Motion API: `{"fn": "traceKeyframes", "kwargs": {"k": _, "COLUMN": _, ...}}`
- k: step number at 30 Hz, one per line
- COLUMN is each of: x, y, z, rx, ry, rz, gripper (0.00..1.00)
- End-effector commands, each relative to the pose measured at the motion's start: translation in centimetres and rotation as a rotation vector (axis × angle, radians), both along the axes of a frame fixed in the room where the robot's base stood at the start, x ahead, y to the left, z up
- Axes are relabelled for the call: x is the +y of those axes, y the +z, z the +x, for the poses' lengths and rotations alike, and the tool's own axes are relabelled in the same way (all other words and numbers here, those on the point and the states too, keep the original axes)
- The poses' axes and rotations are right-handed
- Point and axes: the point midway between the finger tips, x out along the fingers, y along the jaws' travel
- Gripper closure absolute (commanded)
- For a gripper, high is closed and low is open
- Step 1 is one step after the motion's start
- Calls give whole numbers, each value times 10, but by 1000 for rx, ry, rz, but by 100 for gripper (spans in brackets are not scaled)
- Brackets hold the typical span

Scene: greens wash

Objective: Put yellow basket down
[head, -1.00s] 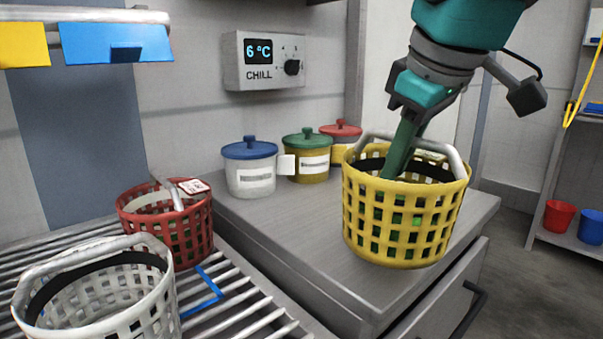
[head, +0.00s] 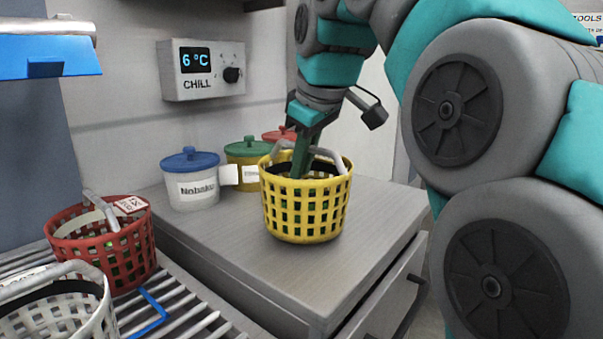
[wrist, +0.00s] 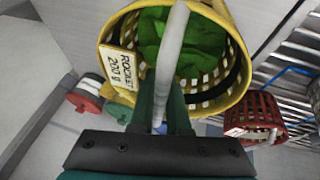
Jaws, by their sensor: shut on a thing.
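The yellow basket (head: 306,207) is a round lattice basket with a grey handle, upright at the counter (head: 225,250) in the head view. I cannot tell for sure whether its base touches the counter. My gripper (head: 303,155) reaches down from above and is shut on the basket's handle. In the wrist view my gripper (wrist: 162,100) has its green fingers around the grey handle. The yellow basket (wrist: 240,80) there holds green leaves and carries a tag reading "ROCKET 200 g".
A white pot with a blue lid (head: 191,180), a yellow pot with a green lid (head: 247,162) and a red-lidded pot (head: 280,135) stand behind. A red basket (head: 104,245) and a white basket (head: 62,312) are on the slatted rack (head: 185,310). The counter's front is clear.

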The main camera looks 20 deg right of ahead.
Motion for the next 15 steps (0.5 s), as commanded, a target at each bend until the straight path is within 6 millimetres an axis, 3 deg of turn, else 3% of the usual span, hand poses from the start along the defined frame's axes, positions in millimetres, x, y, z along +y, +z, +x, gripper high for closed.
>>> {"fn": "traceKeyframes", "kwargs": {"k": 6, "x": 0, "y": -17, "z": 0, "rx": 1, "ry": 0, "rz": 0, "gripper": 100}}
{"fn": "traceKeyframes", "kwargs": {"k": 15, "x": 0, "y": -18, "z": 0, "rx": 0, "ry": 0, "rz": 0, "gripper": 100}}
